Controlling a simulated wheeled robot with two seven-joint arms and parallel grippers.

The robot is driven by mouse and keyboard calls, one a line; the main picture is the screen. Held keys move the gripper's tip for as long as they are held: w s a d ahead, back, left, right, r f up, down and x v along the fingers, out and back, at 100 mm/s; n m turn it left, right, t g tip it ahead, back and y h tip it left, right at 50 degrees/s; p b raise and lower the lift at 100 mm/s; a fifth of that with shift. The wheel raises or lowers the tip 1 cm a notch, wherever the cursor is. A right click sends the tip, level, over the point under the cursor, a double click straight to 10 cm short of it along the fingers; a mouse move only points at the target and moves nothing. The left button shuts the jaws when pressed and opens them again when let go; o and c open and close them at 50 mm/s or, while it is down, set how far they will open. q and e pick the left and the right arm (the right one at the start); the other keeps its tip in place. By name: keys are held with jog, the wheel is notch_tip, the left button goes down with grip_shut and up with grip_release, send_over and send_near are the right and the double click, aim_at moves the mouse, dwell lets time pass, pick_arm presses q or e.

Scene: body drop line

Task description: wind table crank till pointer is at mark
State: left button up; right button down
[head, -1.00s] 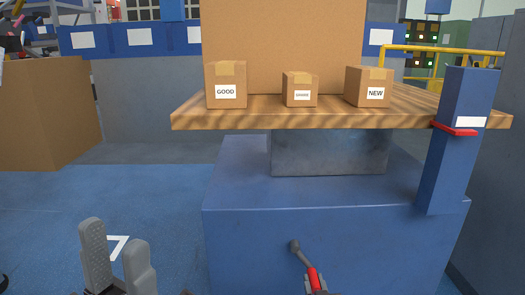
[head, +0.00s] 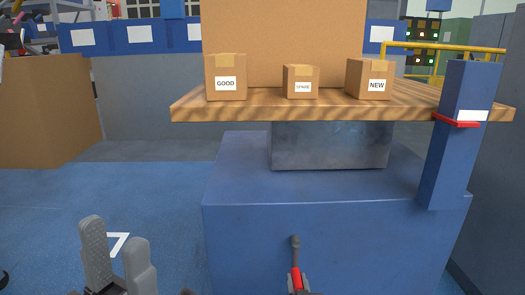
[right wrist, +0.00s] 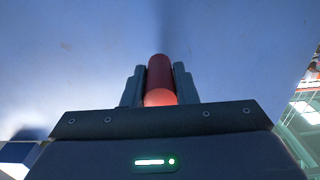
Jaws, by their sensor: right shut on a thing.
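The wooden table (head: 330,108) sits on a metal column (head: 330,147) above a blue base (head: 320,178). A blue post (head: 453,165) stands at its right. The red pointer (head: 456,120) crosses the post just below the white mark (head: 473,115), close to its lower edge. The crank (head: 295,251) is on the base's front, its arm hanging nearly straight down to a red grip (head: 296,279). My right gripper (head: 298,288) is shut on that grip, which also shows between the fingers (right wrist: 158,85) in the right wrist view. My left gripper (head: 118,262) is open and empty at lower left.
Boxes labelled GOOD (head: 226,77) and NEW (head: 370,80) stand on the table with a smaller box (head: 301,82) between them. A large brown box (head: 45,112) is at far left. Blue floor (head: 160,190) is clear left of the base.

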jog(key=shift+w+r, duration=0.2)
jog(key=shift+r, duration=0.5)
jog(key=shift+a+r, duration=0.15)
jog(key=shift+a, duration=0.15)
jog(key=a, duration=0.2)
jog(key=a+r+p, duration=0.1)
jog(key=a, duration=0.1)
jog(key=shift+s, duration=0.15)
jog(key=shift+d, duration=0.1)
